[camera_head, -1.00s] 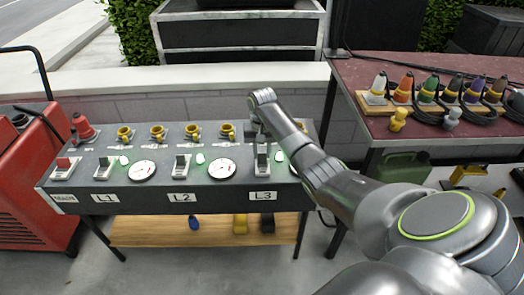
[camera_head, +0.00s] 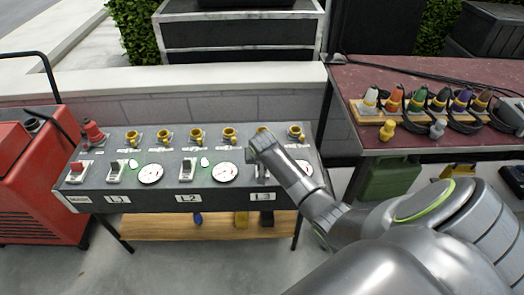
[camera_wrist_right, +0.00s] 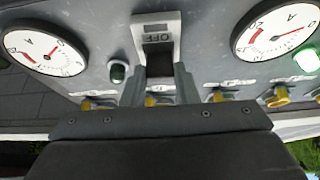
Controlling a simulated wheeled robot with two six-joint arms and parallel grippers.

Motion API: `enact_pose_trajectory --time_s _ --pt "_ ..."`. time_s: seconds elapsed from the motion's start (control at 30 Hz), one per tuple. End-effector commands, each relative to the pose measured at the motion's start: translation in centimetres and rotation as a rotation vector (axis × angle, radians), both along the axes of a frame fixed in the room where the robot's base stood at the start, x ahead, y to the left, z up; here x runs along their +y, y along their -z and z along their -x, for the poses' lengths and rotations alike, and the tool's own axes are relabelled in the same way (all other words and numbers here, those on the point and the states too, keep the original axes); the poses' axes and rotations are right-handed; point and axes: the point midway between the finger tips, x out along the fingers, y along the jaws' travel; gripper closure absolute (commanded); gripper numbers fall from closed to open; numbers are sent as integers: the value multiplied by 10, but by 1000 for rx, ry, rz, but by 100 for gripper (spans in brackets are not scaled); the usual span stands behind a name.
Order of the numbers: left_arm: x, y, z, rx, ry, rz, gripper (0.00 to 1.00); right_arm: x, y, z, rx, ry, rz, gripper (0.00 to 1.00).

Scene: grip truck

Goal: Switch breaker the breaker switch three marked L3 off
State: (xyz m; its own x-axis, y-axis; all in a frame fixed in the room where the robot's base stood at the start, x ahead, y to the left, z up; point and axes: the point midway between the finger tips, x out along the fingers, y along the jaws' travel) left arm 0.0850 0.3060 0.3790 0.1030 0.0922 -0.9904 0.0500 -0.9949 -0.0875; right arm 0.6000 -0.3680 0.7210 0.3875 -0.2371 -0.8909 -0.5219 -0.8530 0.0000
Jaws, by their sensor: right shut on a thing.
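The breaker panel (camera_head: 90,200) is a grey sloped box with labels L1, L2 and L3. The L3 switch is mostly hidden by my right arm in the head view, above its L3 label (camera_head: 262,196). In the right wrist view the black switch lever (camera_wrist_right: 158,62) sits in a white plate with an OFF mark. My right gripper (camera_wrist_right: 158,84) is shut on the lever, one finger on each side. The small light (camera_wrist_right: 118,70) beside this switch looks dark. The light near the neighbouring dial (camera_wrist_right: 308,60) glows green. My left gripper is not in view.
The L1 switch (camera_head: 116,170) and L2 switch (camera_head: 187,168) stand left of my arm, with dials (camera_head: 150,173) between. Yellow sockets (camera_head: 197,135) line the panel's back. A red machine (camera_head: 28,190) is at left. A dark red table (camera_head: 430,75) with coloured plugs is at right.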

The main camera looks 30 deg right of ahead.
Motion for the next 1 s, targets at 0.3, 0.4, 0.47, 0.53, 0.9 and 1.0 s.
enact_pose_trajectory --time_s 0.3,0.4,0.47,0.53,0.9,1.0 --pt "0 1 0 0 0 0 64 8 8 12 -236 -1 143 96" --pt "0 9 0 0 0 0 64 10 11 15 -295 -1 179 96" --pt "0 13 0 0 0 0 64 10 12 16 -327 0 197 96" --pt "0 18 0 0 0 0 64 11 13 17 -358 0 218 96" --pt "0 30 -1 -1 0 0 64 13 12 20 -441 0 270 96" --pt "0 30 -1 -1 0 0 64 13 11 20 -446 0 273 96"
